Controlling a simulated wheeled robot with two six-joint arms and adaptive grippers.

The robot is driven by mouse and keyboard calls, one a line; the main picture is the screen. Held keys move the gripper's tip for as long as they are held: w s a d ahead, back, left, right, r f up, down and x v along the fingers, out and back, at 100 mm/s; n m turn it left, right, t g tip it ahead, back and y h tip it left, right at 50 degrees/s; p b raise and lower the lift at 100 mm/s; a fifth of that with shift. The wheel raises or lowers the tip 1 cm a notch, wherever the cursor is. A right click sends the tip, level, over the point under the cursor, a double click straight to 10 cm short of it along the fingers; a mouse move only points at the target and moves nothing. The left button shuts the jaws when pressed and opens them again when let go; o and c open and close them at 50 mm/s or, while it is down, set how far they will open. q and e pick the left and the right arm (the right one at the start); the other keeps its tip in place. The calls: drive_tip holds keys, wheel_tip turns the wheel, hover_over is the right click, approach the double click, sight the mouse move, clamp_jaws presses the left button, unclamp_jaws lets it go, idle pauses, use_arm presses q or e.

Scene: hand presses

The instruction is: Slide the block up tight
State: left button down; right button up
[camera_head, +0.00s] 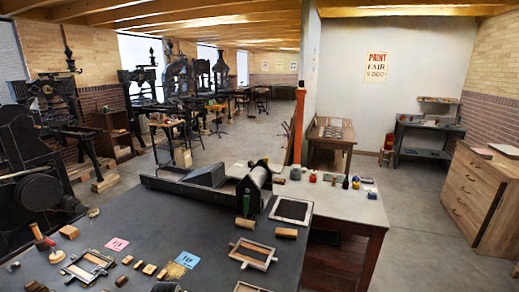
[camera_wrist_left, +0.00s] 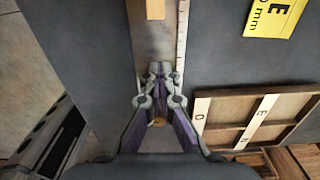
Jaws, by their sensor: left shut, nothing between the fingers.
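In the left wrist view, a pale wooden block (camera_wrist_left: 155,9) shows at the top edge, cut off by the picture. It lies on a grey metal strip (camera_wrist_left: 151,40) that runs down toward my gripper, with a white marked scale (camera_wrist_left: 183,42) along its right side. My left gripper (camera_wrist_left: 160,70) is shut and empty over the strip, apart from the block, which is ahead of the fingertips. A small brown piece (camera_wrist_left: 159,121) shows partly between the finger links, lower down; I cannot tell what it is. Neither gripper shows in the head view.
A yellow card (camera_wrist_left: 274,17) and a wooden tray (camera_wrist_left: 283,142) with pale lettered strips lie right of the strip. Floor shows beyond the table's left edge.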

use_arm(q)
drive_tip(key=shift+s+d+p, duration=0.3)
drive_tip(key=shift+d+p, duration=0.2)
drive_tip(key=shift+d, duration=0.15)
drive_tip(key=shift+s+d+p, duration=0.25)
drive_tip(key=shift+d+p, duration=0.25)
drive_tip(key=shift+d, duration=0.15)
drive_tip(key=shift+s+d+p, duration=0.2)
drive_tip(key=shift+d, duration=0.4)
drive_tip(key=shift+s+d+p, duration=0.2)
drive_tip(key=shift+d, duration=0.35)
drive_tip(key=shift+s+d, duration=0.3)
drive_tip(key=shift+d, duration=0.45)
drive_tip(key=shift+s+d, duration=0.3)
drive_tip(key=shift+d, duration=0.4)
drive_tip(key=c, duration=2.1)
unclamp_jaws()
drive_tip(key=o, duration=0.9)
drive_tip(key=shift+o, duration=0.2)
